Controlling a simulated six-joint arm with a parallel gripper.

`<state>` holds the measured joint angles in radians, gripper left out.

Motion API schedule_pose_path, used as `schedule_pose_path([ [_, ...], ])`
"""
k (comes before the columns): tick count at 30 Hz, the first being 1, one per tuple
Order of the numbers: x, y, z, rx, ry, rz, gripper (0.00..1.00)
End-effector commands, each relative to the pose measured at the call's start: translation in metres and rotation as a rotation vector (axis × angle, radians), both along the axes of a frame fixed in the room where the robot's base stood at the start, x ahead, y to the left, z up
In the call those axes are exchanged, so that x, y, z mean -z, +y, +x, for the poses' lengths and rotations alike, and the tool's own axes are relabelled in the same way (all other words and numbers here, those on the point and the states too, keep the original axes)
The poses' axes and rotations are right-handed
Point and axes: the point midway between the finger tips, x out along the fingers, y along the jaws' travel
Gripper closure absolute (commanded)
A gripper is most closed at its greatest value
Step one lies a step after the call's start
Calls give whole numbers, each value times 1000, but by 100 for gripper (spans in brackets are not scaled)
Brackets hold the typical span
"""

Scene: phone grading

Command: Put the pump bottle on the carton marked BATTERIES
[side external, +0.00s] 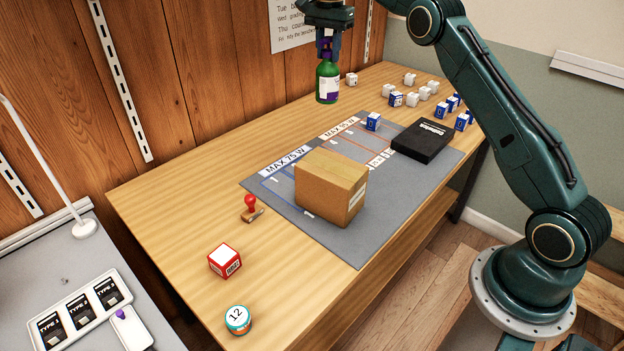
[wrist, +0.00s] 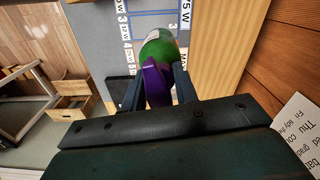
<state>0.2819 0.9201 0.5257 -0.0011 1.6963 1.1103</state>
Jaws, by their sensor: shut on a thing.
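The pump bottle (side external: 327,84) is green with a pale and purple label and a purple pump head. My gripper (side external: 328,48) is shut on the pump head and holds the bottle upright in the air over the back of the bench. In the wrist view the bottle (wrist: 160,50) shows between the two fingers of my gripper (wrist: 157,88). A brown carton (side external: 325,180) stands on the grey mat, nearer the front and below the bottle. A white label shows on its right side, but I cannot read it.
A flat black box (side external: 423,142) lies on the grey mat (side external: 352,245). Several small white and blue boxes stand at the far right. A red-handled stamp (side external: 251,208), a red-and-white cube (side external: 225,261) and a round tin (side external: 238,320) stand at the left.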

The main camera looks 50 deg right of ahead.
Motion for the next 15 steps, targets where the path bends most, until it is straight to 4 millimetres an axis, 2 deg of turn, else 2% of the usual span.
schedule_pose_path([
  [8, -23, 19, -10, 18, -3, -1, 100],
  [15, -57, 51, -33, 55, -4, 0, 100],
])
